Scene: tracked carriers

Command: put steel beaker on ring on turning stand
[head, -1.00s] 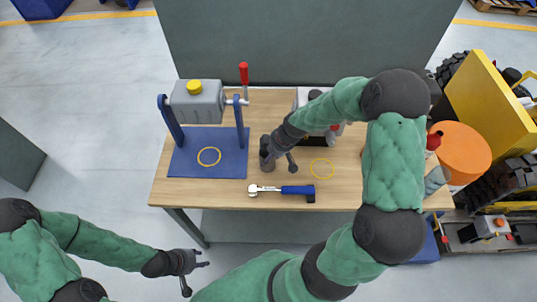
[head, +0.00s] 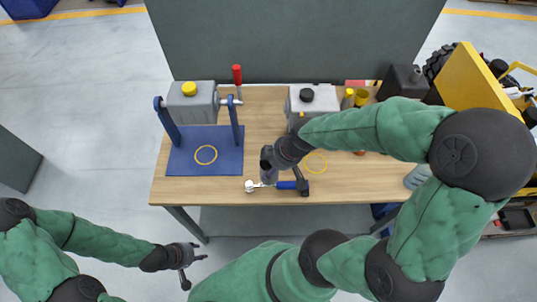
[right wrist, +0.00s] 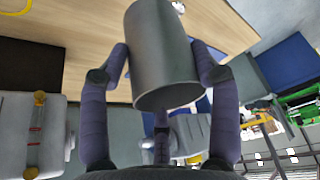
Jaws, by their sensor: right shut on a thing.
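The steel beaker (right wrist: 165,55) is a plain grey metal cylinder between the fingers of my right gripper (right wrist: 163,75). In the head view the beaker (head: 267,168) shows partly beside my right gripper (head: 283,172), over the middle of the table near a wrench. The turning stand (head: 233,125) has blue posts, a grey body with a yellow cap, and a red-handled crank. A yellow ring (head: 206,155) is marked on its blue base plate, left of the beaker. My left gripper (head: 194,266) is open and empty, in front of the table.
A wrench (head: 284,185) with a blue handle lies near the table's front edge, partly covered by my gripper. A second yellow ring (head: 316,163) is on the wood. A grey machine (head: 312,98) stands behind. The table between beaker and blue plate is clear.

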